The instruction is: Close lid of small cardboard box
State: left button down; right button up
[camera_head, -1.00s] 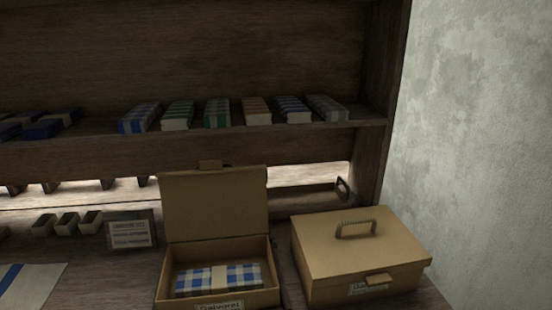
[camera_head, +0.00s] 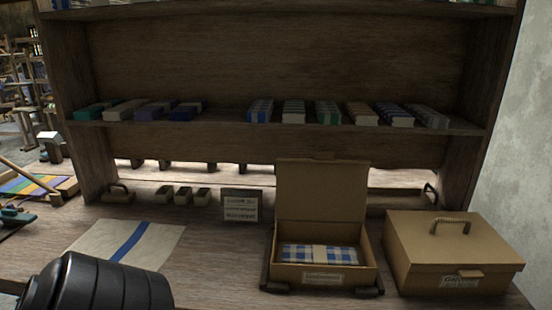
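The small cardboard box (camera_head: 369,274) stands on the wooden table right of the middle, with its lid (camera_head: 320,195) standing up at the back. The box is open towards me. Folded blue-and-white checked cloth (camera_head: 342,254) with a pale band lies inside it, and a label (camera_head: 322,278) is on its front. Dark pieces (camera_head: 278,287) show along the base at its front corners. A black rounded part of what looks like my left arm fills the bottom left corner, well left of the box. Neither gripper's fingers are in view.
A larger closed box (camera_head: 420,248) with a handle (camera_head: 450,226) stands close on the right. A small sign (camera_head: 241,205) stands to the left, beside several small blocks (camera_head: 183,194). A striped cloth (camera_head: 150,238) lies flat on the left. A shelf (camera_head: 225,125) with folded cloths runs behind.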

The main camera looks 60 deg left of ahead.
aim_at(323, 187)
jog(key=k, duration=0.25)
jog(key=u, duration=1.3)
